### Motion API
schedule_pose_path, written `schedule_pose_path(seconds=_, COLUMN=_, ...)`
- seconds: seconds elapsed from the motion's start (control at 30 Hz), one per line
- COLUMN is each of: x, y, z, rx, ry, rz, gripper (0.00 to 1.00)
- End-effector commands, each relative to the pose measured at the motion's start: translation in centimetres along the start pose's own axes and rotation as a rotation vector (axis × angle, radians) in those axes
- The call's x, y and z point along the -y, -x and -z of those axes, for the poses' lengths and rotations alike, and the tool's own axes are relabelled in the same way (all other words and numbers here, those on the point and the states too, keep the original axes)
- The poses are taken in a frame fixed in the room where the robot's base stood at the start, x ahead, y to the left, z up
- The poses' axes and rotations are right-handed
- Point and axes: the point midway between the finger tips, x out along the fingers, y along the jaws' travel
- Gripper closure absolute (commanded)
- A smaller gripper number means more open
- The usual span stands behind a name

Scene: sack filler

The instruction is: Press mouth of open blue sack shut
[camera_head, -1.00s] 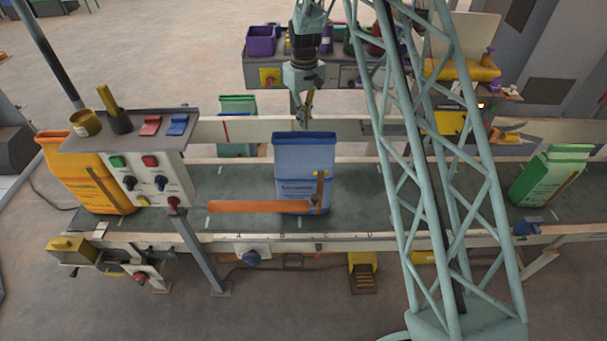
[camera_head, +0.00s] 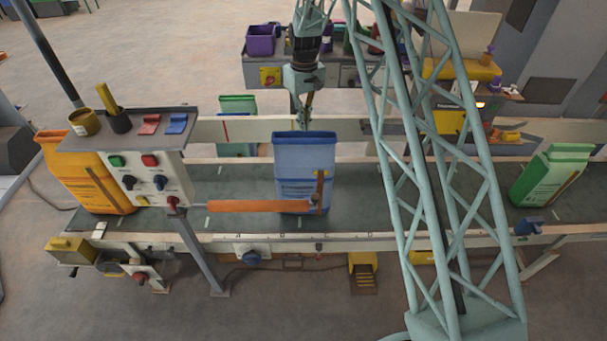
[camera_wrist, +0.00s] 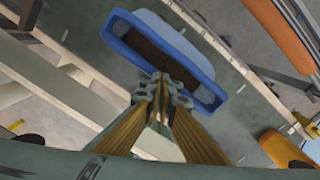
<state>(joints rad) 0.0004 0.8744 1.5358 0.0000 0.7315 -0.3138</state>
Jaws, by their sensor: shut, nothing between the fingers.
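The blue sack (camera_head: 304,172) stands upright on the dark conveyor, behind an orange bar. In the wrist view its mouth (camera_wrist: 125,27) is an open blue rim around a dark brown inside. My gripper (camera_head: 303,124) is at the far edge of the sack's mouth in the head view, pointing down. In the wrist view my gripper (camera_wrist: 160,80) has its fingertips together at the near rim of the mouth, with nothing between them. I cannot tell whether the tips touch the rim.
The orange bar (camera_head: 258,206) crosses in front of the sack. A control box (camera_head: 150,170) stands at left. Pale rails run along both sides.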

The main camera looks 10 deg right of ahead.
Motion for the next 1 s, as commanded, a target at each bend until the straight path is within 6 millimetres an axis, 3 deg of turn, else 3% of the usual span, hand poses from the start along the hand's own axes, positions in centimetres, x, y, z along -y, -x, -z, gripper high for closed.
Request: schedule_pose_path(seconds=1.0, x=0.01, y=-1.08, z=-0.05, rx=0.001, ry=0.000, rz=0.000, gripper=1.00)
